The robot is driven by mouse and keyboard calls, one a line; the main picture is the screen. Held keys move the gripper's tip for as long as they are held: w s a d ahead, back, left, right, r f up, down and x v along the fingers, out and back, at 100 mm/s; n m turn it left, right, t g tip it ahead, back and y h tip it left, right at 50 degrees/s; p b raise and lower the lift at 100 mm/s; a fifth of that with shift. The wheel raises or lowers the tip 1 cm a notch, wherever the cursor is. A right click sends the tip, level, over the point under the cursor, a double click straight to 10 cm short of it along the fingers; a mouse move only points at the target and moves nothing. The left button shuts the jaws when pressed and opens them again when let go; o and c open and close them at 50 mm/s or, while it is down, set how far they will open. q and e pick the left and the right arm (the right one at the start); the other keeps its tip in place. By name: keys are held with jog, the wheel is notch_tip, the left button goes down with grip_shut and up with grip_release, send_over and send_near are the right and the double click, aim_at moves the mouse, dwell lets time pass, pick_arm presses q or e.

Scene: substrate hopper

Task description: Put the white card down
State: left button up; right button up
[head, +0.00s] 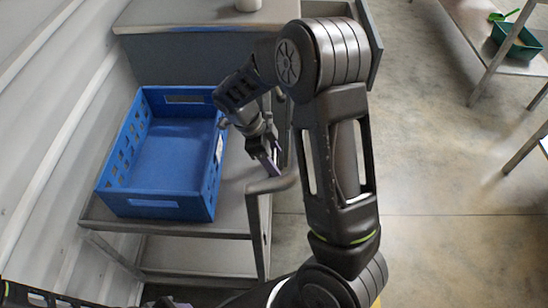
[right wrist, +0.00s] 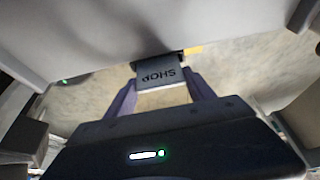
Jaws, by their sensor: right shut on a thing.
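My right gripper (head: 272,162) is beside the blue crate's right side, over the cart's right edge near its handle. In the right wrist view, the right gripper (right wrist: 161,84) is shut on a small flat card (right wrist: 160,78) with the word SHOP upside down on it. The card looks grey in shade, with a pale near edge. Its far edge meets a dark strip, and I cannot tell whether they touch. I cannot make the card out in the head view. My left gripper does not show.
A blue crate (head: 207,205) stands on a grey cart (head: 235,218); its visible floor looks empty. A small pale label (head: 219,148) shows on its right wall. Open floor (head: 440,180) lies right.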

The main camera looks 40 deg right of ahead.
jog(key=shift+f, duration=0.1)
jog(key=o, duration=1.4)
jog(key=shift+c, duration=0.2)
jog(key=shift+r, duration=0.3)
jog(key=p+v, duration=0.1)
jog(key=v, duration=1)
jog(key=shift+r, duration=0.35)
